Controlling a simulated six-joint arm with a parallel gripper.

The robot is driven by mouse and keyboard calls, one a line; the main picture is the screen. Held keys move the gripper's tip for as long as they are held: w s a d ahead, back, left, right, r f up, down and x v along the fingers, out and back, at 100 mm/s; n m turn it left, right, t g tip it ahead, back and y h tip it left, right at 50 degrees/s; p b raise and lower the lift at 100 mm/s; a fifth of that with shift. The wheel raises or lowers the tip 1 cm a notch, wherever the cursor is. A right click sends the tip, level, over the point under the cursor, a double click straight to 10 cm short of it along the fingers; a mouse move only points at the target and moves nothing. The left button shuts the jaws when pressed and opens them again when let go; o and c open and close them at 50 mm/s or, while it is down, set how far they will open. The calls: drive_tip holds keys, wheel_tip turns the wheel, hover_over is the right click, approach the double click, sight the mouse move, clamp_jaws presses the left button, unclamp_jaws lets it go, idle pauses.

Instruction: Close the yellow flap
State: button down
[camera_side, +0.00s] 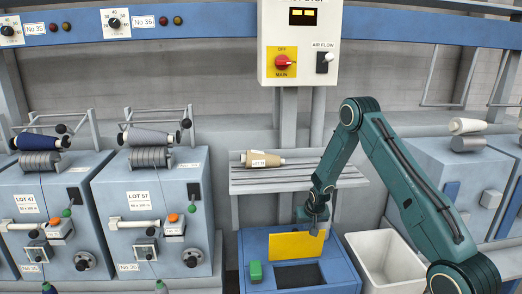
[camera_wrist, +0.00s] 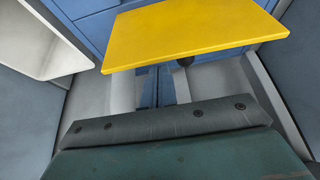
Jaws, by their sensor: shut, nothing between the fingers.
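The yellow flap (camera_side: 297,245) stands raised and tilted on top of the blue box (camera_side: 343,270). A dark rectangular opening (camera_side: 299,275) shows in the box top in front of it. In the wrist view the flap (camera_wrist: 195,32) crosses the top of the picture as a broad yellow plate. My gripper (camera_side: 315,231) is shut and empty, pointing down by the flap's upper right corner. I cannot tell whether it touches the flap.
A green button (camera_side: 256,271) sits on the box's left side. A white bin (camera_side: 385,262) stands to the right. A slatted shelf (camera_side: 300,178) with tan yarn cones (camera_side: 263,160) is behind. Blue machines (camera_side: 152,215) stand to the left.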

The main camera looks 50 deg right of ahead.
drive_tip(key=shift+s+a, duration=0.1)
drive_tip(key=shift+a, duration=0.05)
drive_tip(key=shift+s+a+t+h, duration=0.15)
drive_tip(key=shift+s+t+h, duration=0.05)
drive_tip(key=shift+t+h, duration=0.1)
drive_tip(key=shift+s+a+f, duration=0.1)
drive_tip(key=shift+s+a, duration=0.1)
drive_tip(key=shift+s+a+f+t+h, duration=0.2)
drive_tip(key=shift+s+a+t+h, duration=0.25)
drive_tip(key=shift+s+a, duration=0.15)
drive_tip(key=shift+s+a+f+t+h, duration=0.2)
drive_tip(key=shift+s+a+t+h, duration=0.25)
drive_tip(key=shift+s+a, duration=0.15)
drive_tip(key=shift+s+a+f, duration=1.3)
drive_tip(key=shift+f, duration=0.9)
drive_tip(key=shift+s+a+f, duration=1.3)
drive_tip(key=shift+f, duration=0.85)
drive_tip(key=shift+s+a+f, duration=1.3)
drive_tip(key=shift+f, duration=0.9)
drive_tip(key=shift+s+a+f, duration=0.1)
drive_tip(key=shift+s+a, duration=0.05)
